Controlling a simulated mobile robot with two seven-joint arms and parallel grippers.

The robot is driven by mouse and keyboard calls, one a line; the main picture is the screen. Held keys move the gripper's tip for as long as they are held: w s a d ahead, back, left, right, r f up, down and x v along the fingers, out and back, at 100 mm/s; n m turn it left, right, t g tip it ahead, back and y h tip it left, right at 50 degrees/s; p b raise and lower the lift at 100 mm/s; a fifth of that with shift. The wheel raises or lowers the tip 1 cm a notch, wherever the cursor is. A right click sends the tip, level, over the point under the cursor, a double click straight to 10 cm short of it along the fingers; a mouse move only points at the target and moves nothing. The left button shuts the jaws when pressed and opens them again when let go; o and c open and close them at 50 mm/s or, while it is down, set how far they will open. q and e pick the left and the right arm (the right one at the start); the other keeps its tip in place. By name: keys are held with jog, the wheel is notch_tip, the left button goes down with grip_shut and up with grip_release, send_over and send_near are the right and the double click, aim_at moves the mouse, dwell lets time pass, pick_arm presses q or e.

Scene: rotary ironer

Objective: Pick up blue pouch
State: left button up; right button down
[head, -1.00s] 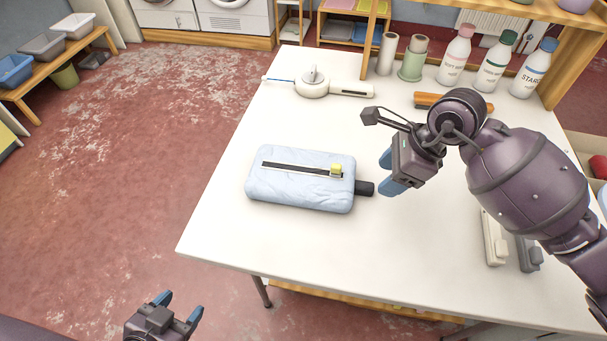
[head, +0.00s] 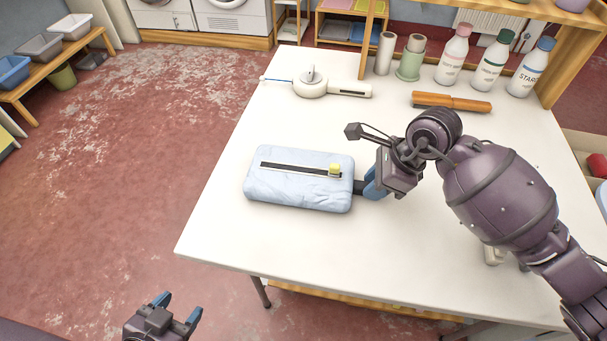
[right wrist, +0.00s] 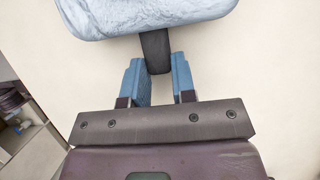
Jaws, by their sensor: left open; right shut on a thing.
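The light blue pouch (head: 299,192) lies flat on the white table in the head view, with a dark strip and a yellow slider (head: 335,170) on top. A short black tab (head: 358,187) sticks out of its right end. My right gripper (head: 373,183) is at that end, shut on the tab. In the right wrist view the tab (right wrist: 155,48) runs between the blue fingers of my right gripper (right wrist: 157,66), and the pouch (right wrist: 150,14) is cut off at the top. My left gripper (head: 178,307) is open and empty, low at the left, off the table.
The white table (head: 230,215) is clear around the pouch. A white handled device (head: 313,88), paper rolls (head: 411,62), a brown wooden-looking bar (head: 451,102) and several bottles (head: 491,65) stand or lie toward the back. My right arm covers the table's right part.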

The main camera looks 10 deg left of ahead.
jog(key=shift+r, duration=0.1)
notch_tip(320, 180, up, 10)
dwell(0.5)
notch_tip(320, 180, down, 7)
jog(key=shift+f, duration=0.1)
dwell(0.4)
dwell(0.4)
jog(key=shift+f, duration=1.5)
jog(key=c, duration=1.1)
grip_release()
jog(key=shift+c, duration=0.2)
